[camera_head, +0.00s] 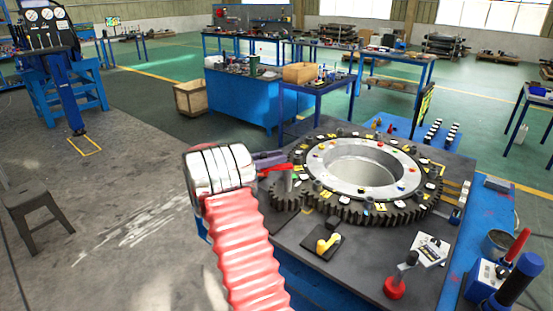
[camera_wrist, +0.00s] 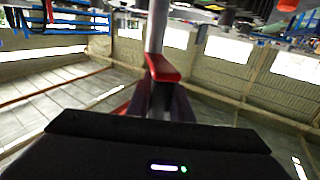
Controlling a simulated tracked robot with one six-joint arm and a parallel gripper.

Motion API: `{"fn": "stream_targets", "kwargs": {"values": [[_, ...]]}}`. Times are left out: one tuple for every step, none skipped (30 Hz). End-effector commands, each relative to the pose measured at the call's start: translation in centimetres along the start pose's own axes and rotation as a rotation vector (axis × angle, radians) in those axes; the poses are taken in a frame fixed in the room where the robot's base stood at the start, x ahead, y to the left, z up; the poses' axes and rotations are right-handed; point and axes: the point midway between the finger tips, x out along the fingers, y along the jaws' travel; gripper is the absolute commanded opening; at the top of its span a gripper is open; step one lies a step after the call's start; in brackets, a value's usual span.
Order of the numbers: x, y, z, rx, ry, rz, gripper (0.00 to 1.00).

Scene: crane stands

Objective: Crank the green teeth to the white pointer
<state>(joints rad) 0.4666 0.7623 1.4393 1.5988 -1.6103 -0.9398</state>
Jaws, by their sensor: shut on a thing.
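A large dark toothed ring (camera_head: 425,208) with a pale inner ring (camera_head: 322,172) lies flat on the bench stand. A small dark pinion (camera_head: 285,190) is at its left edge, with a red crank (camera_head: 277,168) above it. My gripper (camera_head: 268,157) reaches this crank from the left and is shut on it. In the wrist view the fingers of my gripper (camera_wrist: 162,98) close around the red crank (camera_wrist: 162,68), with a grey post (camera_wrist: 157,28) beyond.
On the stand's front are a yellow-handled piece (camera_head: 327,243), a red-based knob (camera_head: 395,285) and a white box (camera_head: 430,250). A blue box with levers (camera_head: 490,280) stands front right. A stool (camera_head: 38,210) is at left; the grey floor between is clear.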

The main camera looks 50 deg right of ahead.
Motion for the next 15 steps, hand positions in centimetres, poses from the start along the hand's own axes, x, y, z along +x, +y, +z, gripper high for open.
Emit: {"fn": "stream_targets", "kwargs": {"values": [[0.19,-0.07,-0.22,0.004,0.002,-0.001,0.00],[0.17,-0.08,-0.22,0.004,0.002,-0.001,0.00],[0.16,-0.08,-0.22,0.004,0.002,-0.001,0.00],[0.16,-0.08,-0.22,0.004,0.002,-0.001,0.00],[0.15,-0.09,-0.22,0.004,0.002,-0.001,0.00],[0.15,-0.09,-0.22,0.004,0.001,-0.002,0.21],[0.14,-0.08,-0.21,0.004,0.001,-0.001,0.23],[0.13,-0.08,-0.19,0.003,0.001,-0.001,0.25],[0.11,-0.07,-0.17,0.003,0.001,-0.002,0.28],[0.08,-0.08,-0.15,0.003,0.001,-0.002,0.30],[0.06,-0.08,-0.13,0.002,0.001,-0.002,0.33],[0.03,-0.08,-0.11,0.002,0.000,-0.002,0.35],[0.01,-0.08,-0.10,0.002,0.000,-0.002,0.37],[0.00,-0.08,-0.09,0.002,0.000,-0.002,0.39],[-0.02,-0.08,-0.08,0.002,0.000,-0.003,0.39]]}}
